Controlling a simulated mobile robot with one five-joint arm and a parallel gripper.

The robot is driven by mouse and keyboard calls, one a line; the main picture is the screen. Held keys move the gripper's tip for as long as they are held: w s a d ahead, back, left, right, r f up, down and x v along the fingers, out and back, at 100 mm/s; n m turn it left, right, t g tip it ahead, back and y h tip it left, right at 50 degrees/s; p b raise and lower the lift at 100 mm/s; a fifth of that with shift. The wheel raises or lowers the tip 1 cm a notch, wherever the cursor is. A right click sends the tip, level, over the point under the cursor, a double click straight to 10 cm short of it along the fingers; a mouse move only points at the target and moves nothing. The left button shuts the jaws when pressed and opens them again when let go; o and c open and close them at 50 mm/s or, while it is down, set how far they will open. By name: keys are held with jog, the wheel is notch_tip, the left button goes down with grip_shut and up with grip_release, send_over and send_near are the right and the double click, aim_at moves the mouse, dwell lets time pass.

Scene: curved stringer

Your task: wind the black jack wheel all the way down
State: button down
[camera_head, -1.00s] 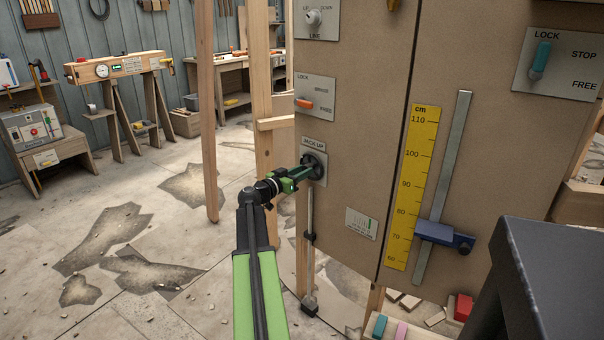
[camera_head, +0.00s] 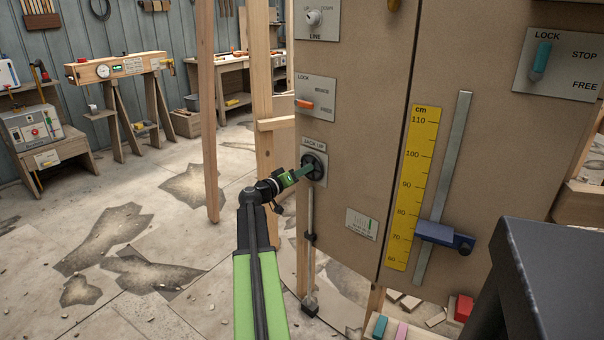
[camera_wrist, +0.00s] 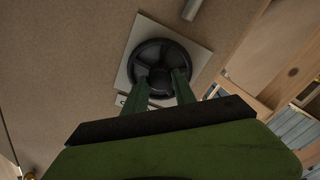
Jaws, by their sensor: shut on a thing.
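The black jack wheel (camera_head: 314,166) sits on a pale plate marked JACK UP (camera_head: 315,146) on the brown panel. In the wrist view the wheel (camera_wrist: 158,50) shows its rim, spokes and hub. My gripper (camera_head: 303,172) reaches it from the left. In the wrist view my gripper's two green fingers (camera_wrist: 160,85) lie over the lower part of the wheel and are shut on it, a little apart with the hub side between them. The exact contact of the fingertips is partly hidden. Below the plate a metal rod (camera_head: 310,215) runs down to a foot (camera_head: 309,303).
A LOCK/FREE plate with an orange lever (camera_head: 305,104) is above the wheel. A yellow cm ruler (camera_head: 413,185) and a blue slider (camera_head: 444,237) are to the right. A wooden post (camera_head: 208,120) stands left of the panel. The floor at left is mostly clear.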

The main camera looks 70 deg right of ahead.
jog(key=shift+w+d, duration=0.1)
jog(key=shift+w, duration=0.05)
jog(key=c, duration=1)
grip_release()
jog(key=v, duration=1.7)
jog(key=shift+a+f, duration=0.1)
jog(key=shift+a, duration=0.15)
